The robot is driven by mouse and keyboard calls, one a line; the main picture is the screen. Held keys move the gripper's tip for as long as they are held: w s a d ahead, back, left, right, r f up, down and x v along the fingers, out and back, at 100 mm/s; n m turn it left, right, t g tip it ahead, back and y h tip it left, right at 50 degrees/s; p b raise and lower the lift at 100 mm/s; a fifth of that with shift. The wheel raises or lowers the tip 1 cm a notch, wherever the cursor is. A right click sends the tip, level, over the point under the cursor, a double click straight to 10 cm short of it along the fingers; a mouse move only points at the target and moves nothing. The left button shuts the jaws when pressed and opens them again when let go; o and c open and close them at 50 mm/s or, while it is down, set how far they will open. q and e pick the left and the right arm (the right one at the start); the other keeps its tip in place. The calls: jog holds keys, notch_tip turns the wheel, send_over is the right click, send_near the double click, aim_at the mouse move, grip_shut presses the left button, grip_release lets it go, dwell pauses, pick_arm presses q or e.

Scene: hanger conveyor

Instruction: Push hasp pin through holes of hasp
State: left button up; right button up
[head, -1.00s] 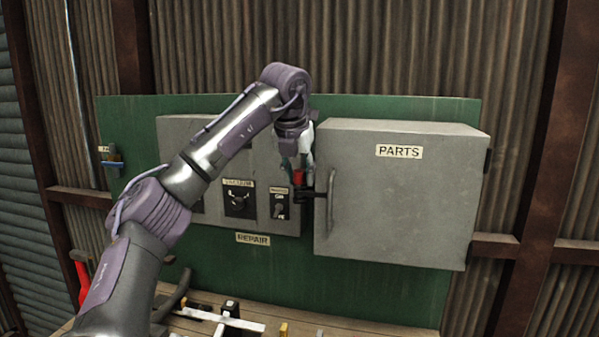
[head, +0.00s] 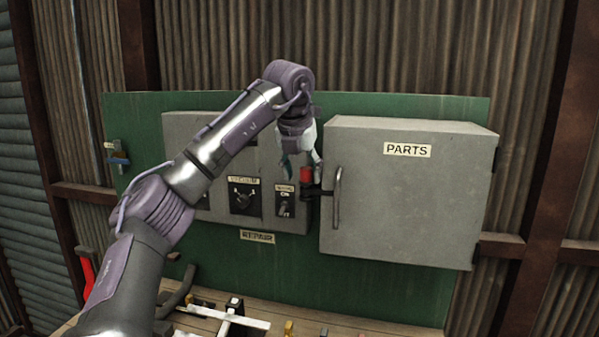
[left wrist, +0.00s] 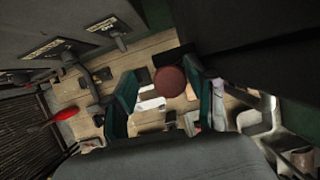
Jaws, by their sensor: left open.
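The hasp pin has a red head (head: 306,174) and sits at the dark hasp (head: 317,192) at the left edge of the parts cabinet. How deep the pin is in the holes cannot be seen. My left gripper (head: 301,164) is open just above the red head, with its teal fingers pointing down. In the left wrist view, the round red top (left wrist: 169,81) lies between the spread fingers of my left gripper (left wrist: 162,84), nearer the right finger. I cannot tell whether a finger touches it. My right gripper is out of view.
The grey PARTS cabinet (head: 408,200) with a vertical handle (head: 337,197) is close on the right. A control panel with a knob (head: 243,200) and a switch (head: 285,207) is on the left. Below is a wooden bench (head: 300,322) with several tools.

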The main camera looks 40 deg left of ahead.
pick_arm(q)
jog(key=shift+w+d+r, duration=0.15)
jog(key=shift+d+r, duration=0.05)
jog(key=shift+d, duration=0.1)
jog(key=v, duration=0.7)
jog(key=shift+s+r, duration=0.3)
jog(key=shift+a+f, duration=0.1)
jog(key=shift+a, duration=0.15)
jog(key=shift+d, duration=0.1)
